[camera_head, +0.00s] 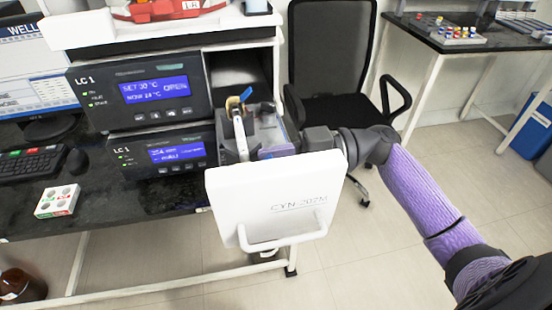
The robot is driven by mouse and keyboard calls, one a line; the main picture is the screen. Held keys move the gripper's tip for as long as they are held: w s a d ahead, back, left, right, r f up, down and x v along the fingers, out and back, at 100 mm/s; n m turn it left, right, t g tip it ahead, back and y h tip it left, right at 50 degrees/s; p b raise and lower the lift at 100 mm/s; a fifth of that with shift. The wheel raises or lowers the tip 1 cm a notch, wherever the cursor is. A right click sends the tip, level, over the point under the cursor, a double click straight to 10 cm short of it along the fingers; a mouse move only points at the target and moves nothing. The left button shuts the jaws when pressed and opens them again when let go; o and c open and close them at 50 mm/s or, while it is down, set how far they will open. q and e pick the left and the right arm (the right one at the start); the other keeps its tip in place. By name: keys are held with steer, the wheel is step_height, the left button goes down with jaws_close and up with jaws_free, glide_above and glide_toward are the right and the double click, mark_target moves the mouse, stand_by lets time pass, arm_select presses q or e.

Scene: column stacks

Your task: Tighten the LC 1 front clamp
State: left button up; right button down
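The LC 1 unit is two stacked black modules on the left bench. The upper module (140,92) has a blue display that reads SET 30°C, NOW 24°C and OPEN. The lower module (160,153) has a smaller blue display. A white door marked CYN-202M (275,200) stands open in front of it. Behind the door's top edge is a metal fitting (238,118) with a blue-tipped lever (246,94), perhaps the front clamp. My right gripper (300,141) reaches in from the right beside this fitting. Its fingertips are unclear, so I cannot tell if it touches anything. My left gripper is not in view.
A black office chair (332,50) stands behind my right arm. A small white vial tray (57,201), a keyboard (30,163) and a monitor (40,85) are at left. A brown bottle (20,287) is below. Open floor (360,250) lies right of the door.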

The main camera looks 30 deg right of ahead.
steer(key=c, duration=0.5)
jaws_free()
steer(key=shift+d, duration=0.2)
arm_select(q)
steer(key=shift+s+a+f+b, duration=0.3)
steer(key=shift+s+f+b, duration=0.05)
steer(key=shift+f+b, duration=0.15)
arm_select(e)
steer(key=v, duration=0.9)
steer(key=shift+s+d, duration=0.15)
steer(key=shift+d, duration=0.1)
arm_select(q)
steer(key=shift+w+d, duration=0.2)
arm_select(e)
steer(key=shift+f, duration=0.15)
